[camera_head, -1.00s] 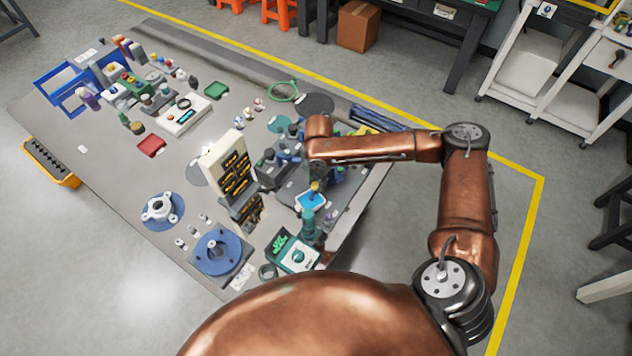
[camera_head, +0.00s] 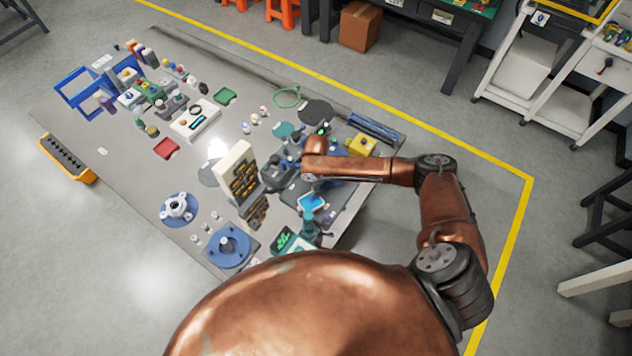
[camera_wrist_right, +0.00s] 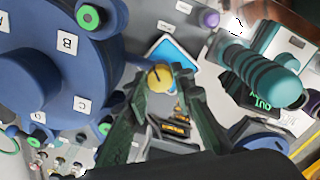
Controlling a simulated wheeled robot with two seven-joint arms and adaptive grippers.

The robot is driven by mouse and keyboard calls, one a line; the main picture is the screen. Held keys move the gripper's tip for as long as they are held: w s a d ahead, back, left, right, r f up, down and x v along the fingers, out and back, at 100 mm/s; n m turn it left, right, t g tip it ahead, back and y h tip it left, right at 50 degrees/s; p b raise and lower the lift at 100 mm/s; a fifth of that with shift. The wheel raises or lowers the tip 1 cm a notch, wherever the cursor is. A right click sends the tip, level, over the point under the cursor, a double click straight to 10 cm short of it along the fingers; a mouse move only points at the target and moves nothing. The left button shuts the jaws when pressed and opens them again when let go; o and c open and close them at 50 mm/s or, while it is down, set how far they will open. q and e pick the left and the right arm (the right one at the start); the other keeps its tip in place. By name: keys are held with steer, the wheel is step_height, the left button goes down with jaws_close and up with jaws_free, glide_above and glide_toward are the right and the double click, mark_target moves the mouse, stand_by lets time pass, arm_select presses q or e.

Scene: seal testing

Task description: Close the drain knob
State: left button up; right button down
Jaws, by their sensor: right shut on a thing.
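In the right wrist view, a small round yellow knob (camera_wrist_right: 160,76) with a dark slot sits between the fingertips of my right gripper (camera_wrist_right: 162,74). The gripper is shut on this knob, which looks like the drain knob. A blue panel (camera_wrist_right: 152,50) with a white border lies just behind the knob. The panel also shows in the head view (camera_head: 310,202), below the end of my right arm. The knob and the right gripper are hidden by the arm in the head view. My left gripper is in neither view.
A large blue round housing (camera_wrist_right: 45,65) with lettered labels stands close left of the fingers. A teal ribbed cylinder (camera_wrist_right: 262,72) stands close right. In the head view, a cream panel (camera_head: 237,165) stands left of my arm, and a yellow box (camera_head: 362,145) sits behind it.

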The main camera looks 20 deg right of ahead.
steer(key=m+p, duration=0.5)
steer(key=p, duration=0.1)
steer(key=shift+s+r+m, duration=0.1)
steer(key=shift+r+m, duration=0.05)
steer(key=shift+m, duration=0.15)
steer(key=shift+m+p, duration=1.4)
steer(key=shift+m, duration=0.2)
steer(key=shift+f, duration=0.2)
steer(key=c, duration=1.7)
jaws_free()
steer(key=shift+o, duration=0.2)
steer(key=shift+r, duration=0.1)
step_height(320, 180, up, 12)
steer(key=shift+a, duration=0.2)
